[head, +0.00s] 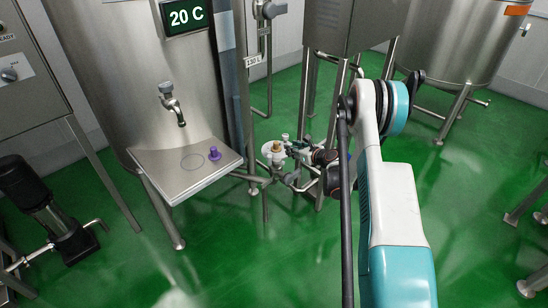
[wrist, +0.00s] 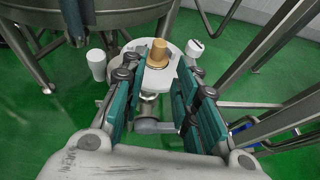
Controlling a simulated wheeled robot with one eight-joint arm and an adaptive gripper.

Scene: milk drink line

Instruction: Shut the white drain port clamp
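The drain port clamp shows as a pale white disc-like body with a tan knob on top, low beside the tank, in the head view (head: 268,156) and the wrist view (wrist: 176,52). In the wrist view a white cup-shaped piece (wrist: 97,63) stands to its left and a white handle-like piece (wrist: 195,47) to its right. My gripper (head: 292,149) is open, and its two green-padded fingers (wrist: 160,74) reach along either side of the clamp in the wrist view. I cannot tell whether either finger touches it.
A steel tank with a 20 C display (head: 186,16) stands behind. Its shelf (head: 180,180) carries a purple stopper (head: 214,154) under a tap (head: 172,104). Steel legs and pipes crowd the clamp on the right. The green floor (head: 225,265) in front is open.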

